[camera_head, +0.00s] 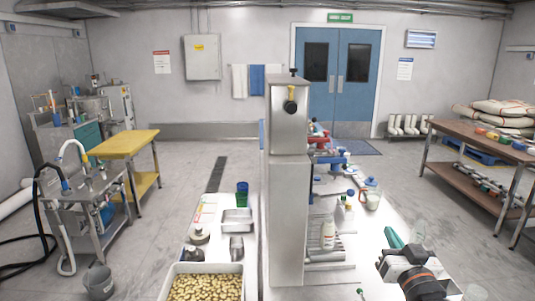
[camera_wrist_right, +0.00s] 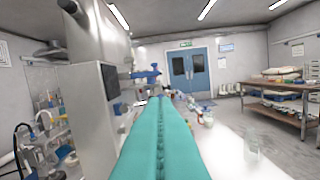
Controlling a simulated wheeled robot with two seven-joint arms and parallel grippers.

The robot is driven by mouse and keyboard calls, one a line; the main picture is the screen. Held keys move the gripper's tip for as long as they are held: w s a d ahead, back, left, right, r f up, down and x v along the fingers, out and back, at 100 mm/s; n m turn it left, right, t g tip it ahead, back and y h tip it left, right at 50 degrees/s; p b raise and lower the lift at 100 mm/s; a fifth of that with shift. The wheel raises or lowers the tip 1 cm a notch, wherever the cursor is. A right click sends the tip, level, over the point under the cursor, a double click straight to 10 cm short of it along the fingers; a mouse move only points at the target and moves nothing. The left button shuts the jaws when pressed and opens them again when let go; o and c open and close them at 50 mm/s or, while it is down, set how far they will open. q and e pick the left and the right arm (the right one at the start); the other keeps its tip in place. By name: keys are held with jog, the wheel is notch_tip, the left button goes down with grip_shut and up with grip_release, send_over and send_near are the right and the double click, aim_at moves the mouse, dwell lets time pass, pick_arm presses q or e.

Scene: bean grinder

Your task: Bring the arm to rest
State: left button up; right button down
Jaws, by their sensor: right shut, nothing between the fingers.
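My right gripper (camera_head: 392,236) comes in at the lower right of the head view, above the white bench. Its teal fingers are together and hold nothing. In the right wrist view the shut fingers (camera_wrist_right: 160,108) point forward, pressed side by side, over the bench. A tall steel machine (camera_head: 290,190) stands to the left of the gripper, apart from it. The same machine fills the left of the wrist view (camera_wrist_right: 95,75). My left gripper is not in view.
A tray of beans (camera_head: 206,284) is at the bottom, left of the machine. A brown table (camera_head: 478,145) stands far right. The floor between is clear.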

jog(key=s+a+f+n+g, duration=0.15)
jog(key=s+f+g, duration=0.25)
jog(key=s+f, duration=0.45)
jog(key=s+a+f+n+g, duration=0.1)
jog(key=s+a+f+g, duration=0.35)
jog(key=f, duration=0.75)
jog(key=s+f+g, duration=0.4)
jog(key=s, duration=0.6)
jog(key=s+f+g, duration=0.3)
jog(key=s+f, duration=0.1)
jog(key=s, duration=0.6)
notch_tip(320, 180, down, 25)
jog(key=n+g, duration=0.1)
jog(key=g, duration=0.1)
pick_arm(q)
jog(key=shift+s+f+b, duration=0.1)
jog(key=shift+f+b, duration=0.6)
pick_arm(e)
jog(key=s+d+f, duration=0.2)
jog(key=s+f, duration=1.5)
jog(key=f, duration=0.1)
jog(key=shift+s+d+g, duration=0.2)
jog(key=shift+g, duration=0.15)
